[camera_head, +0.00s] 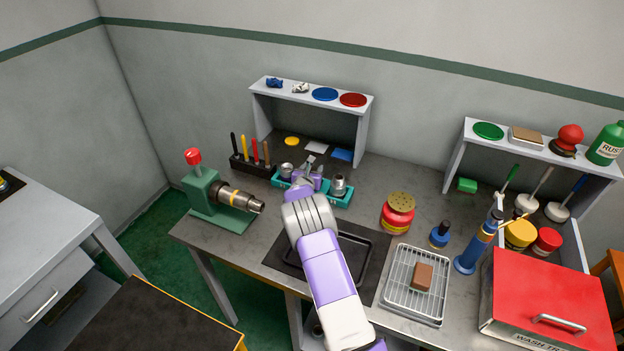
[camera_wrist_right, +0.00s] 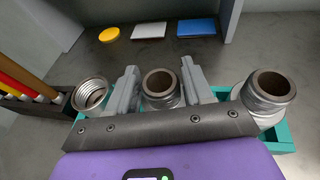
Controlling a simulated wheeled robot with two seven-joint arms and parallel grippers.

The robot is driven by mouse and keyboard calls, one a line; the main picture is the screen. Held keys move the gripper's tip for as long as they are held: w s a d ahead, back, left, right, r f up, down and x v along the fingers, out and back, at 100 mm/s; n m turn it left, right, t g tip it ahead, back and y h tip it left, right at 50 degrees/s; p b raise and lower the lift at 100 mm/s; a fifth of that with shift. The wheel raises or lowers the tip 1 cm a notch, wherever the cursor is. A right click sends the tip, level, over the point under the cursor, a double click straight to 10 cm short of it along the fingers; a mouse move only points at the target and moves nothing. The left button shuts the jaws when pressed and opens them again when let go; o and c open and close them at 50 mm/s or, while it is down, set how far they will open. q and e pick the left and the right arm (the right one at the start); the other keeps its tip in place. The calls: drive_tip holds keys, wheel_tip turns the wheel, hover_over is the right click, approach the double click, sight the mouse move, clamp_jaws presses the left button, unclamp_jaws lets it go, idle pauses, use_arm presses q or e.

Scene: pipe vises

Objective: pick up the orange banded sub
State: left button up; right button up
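A teal tray (camera_head: 343,200) on the bench holds silver threaded subs. In the right wrist view, one sub (camera_wrist_right: 91,93) stands at the left, one (camera_wrist_right: 160,88) in the middle and a larger one (camera_wrist_right: 268,92) at the right. I cannot make out an orange band on any of them; their lower parts are hidden. My right gripper (camera_head: 309,172) is over the tray. In the wrist view its fingers (camera_wrist_right: 160,78) are apart, one on each side of the middle sub; I cannot tell if they touch it. My left gripper is not in view.
A green vise (camera_head: 204,197) clamps a pipe at the left. A wire rack (camera_head: 414,298) with a brown block and a red lidded box (camera_head: 548,292) are to the right.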

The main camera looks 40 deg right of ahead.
drive_tip(key=c, duration=0.7)
drive_tip(key=shift+c, duration=0.4)
drive_tip(key=shift+r, duration=0.1)
